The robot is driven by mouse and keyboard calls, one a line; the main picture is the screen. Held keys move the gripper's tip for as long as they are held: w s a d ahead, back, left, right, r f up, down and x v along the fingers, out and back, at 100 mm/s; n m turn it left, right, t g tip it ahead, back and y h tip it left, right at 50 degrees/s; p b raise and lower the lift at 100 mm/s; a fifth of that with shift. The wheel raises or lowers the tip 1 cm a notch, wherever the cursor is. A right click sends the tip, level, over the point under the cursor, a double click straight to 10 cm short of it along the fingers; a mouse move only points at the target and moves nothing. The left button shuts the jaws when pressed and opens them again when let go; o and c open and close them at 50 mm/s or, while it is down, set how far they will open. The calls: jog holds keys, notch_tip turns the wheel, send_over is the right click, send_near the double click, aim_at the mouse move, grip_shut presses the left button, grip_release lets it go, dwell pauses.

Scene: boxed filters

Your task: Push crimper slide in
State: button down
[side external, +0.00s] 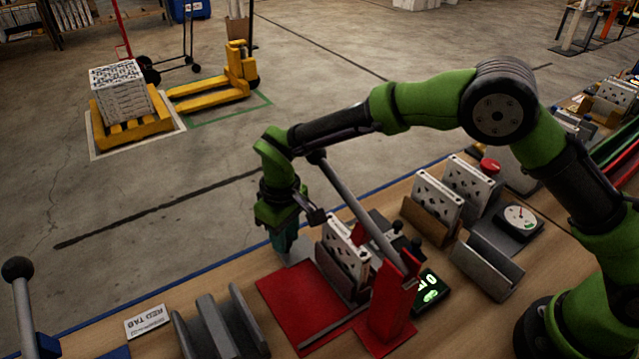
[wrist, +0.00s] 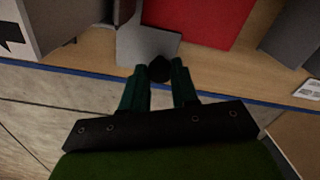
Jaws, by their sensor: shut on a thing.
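The red crimper has a flat red base (side external: 283,306), a red upright (side external: 388,310) and a raised grey lever (side external: 358,210) with a black knob at its top. In the side view my gripper (side external: 288,243) hides the knob.
More filters in a brown holder (side external: 432,205), a grey trough (side external: 487,265) and a dial gauge (side external: 518,218) stand to the right. The raised lever is close to my wrist.

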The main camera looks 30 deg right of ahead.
jog(key=c, duration=0.9)
grip_release()
jog(key=shift+d, duration=0.35)
jog(key=shift+c, duration=0.2)
jog(key=shift+o, duration=0.4)
jog(key=shift+a, duration=0.1)
jog(key=shift+a, duration=0.1)
